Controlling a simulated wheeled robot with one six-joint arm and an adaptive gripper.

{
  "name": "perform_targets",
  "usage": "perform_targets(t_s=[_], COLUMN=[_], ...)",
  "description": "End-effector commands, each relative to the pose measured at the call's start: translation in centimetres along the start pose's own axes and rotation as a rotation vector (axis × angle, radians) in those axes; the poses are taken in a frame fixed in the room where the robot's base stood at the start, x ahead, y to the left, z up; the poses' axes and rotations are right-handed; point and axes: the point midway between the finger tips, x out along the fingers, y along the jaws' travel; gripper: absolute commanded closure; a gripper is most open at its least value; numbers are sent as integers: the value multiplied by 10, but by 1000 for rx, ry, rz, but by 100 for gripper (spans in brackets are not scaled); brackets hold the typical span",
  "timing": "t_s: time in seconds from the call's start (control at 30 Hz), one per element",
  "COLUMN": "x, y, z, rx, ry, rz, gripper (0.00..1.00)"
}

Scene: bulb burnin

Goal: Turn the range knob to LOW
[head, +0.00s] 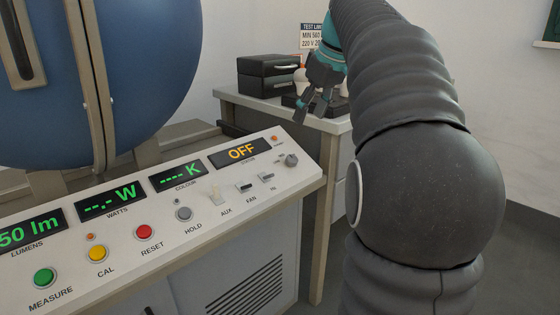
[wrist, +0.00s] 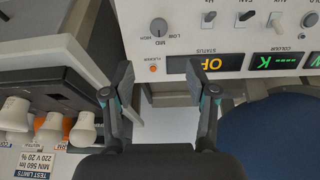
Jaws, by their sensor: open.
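The range knob (head: 291,160) is a small grey round knob at the right end of the sloped white control panel (head: 215,200). In the wrist view the panel appears upside down, with the knob (wrist: 158,27) near the top middle and small range labels beside it. I cannot tell for certain which mark its pointer faces. My gripper (head: 312,110) is open and empty, above and behind the panel's right end. In the wrist view its two fingers (wrist: 165,82) are spread wide, apart from the knob.
A status display (head: 241,151) reads OFF. Toggle switches (head: 246,188) and coloured buttons (head: 144,232) line the panel. A blue sphere (head: 100,60) stands behind it. A side table holds a black box (head: 268,76) and white bulbs (wrist: 83,130). A small orange light (wrist: 153,69) is near the knob.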

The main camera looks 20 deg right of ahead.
Motion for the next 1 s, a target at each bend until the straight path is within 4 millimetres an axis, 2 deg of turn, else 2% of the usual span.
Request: perform_targets(t_s=[0.17,0.7,0.83,1.0], x=[13,109,125,135], y=[3,2,2,2], z=[0,1,0,0], rx=[-5,-3,-3,-2], ry=[0,-1,-1,1], rz=[-3,-4,-3,-1], gripper=[42,42,42,42])
